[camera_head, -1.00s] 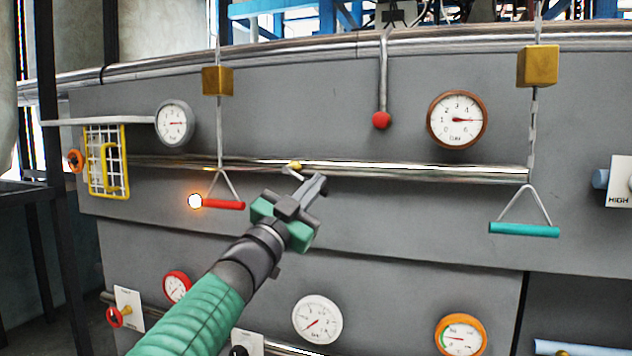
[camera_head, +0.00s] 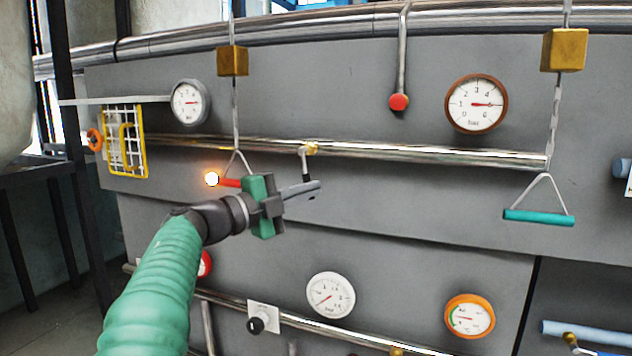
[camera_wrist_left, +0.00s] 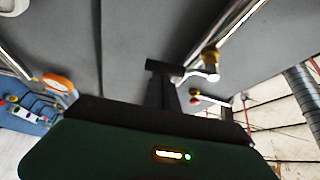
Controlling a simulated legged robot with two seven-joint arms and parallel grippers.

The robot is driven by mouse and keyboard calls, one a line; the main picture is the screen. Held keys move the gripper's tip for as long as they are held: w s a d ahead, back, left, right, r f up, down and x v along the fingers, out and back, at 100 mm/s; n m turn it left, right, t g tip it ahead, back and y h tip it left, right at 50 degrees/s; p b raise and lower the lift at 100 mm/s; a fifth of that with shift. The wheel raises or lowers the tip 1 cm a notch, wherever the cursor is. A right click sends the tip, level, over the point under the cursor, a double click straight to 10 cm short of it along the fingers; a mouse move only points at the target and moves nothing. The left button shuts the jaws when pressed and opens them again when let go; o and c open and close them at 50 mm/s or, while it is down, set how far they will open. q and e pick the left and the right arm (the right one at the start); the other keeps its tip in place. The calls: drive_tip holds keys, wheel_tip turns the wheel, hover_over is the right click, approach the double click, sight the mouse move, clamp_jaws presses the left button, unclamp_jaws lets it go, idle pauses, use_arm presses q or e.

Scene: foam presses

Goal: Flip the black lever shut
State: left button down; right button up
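A small lever (camera_head: 305,163) hangs from a brass valve (camera_head: 311,149) on the long horizontal pipe, in the middle of the head view. Its upper part looks pale and its lower end dark. My left gripper (camera_head: 303,189) points right, with its fingertips just under the lever's lower end. Its fingers look closed together with nothing between them. I cannot tell whether they touch the lever. In the left wrist view the brass valve (camera_wrist_left: 210,56) is just right of the dark fingertips (camera_wrist_left: 165,68). My right gripper is not in view.
A red handle (camera_head: 229,183) hangs beside a glowing lamp (camera_head: 212,179), partly behind my gripper. A teal handle (camera_head: 539,217) hangs at the right. Gauges (camera_head: 331,295) and a black knob (camera_head: 256,325) are below.

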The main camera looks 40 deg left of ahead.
use_arm(q)
drive_tip(key=shift+s+a+f+m+g+p, duration=0.1)
drive_tip(key=shift+a+m+g+p, duration=0.2)
drive_tip(key=shift+a+m, duration=0.25)
drive_tip(key=shift+s+a+f+m+g+p, duration=0.1)
drive_tip(key=shift+a+m+g+p, duration=0.2)
drive_tip(key=shift+m, duration=0.35)
